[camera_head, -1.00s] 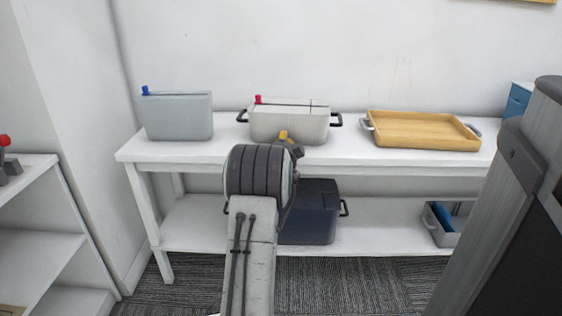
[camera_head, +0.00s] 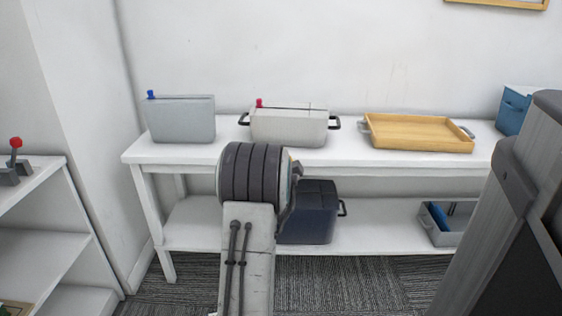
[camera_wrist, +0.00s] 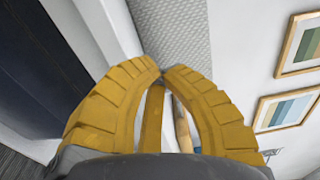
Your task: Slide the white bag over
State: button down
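In the wrist view, a pale textured surface, apparently the bag's side (camera_wrist: 172,35), lies beyond the fingertips. My gripper (camera_wrist: 163,72) shows two yellow fingers with their tips together and nothing visible held between the tips. Whether the tips touch the bag I cannot tell. In the head view my arm hides the gripper.
A grey bag (camera_head: 182,119) with a blue knob stands left of the white bag, with a gap between. A wooden tray (camera_head: 418,146) lies to the right. A navy box (camera_head: 313,222) and a grey bin (camera_head: 438,234) are on the lower shelf.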

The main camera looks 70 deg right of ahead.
jog(key=shift+v, duration=1.9)
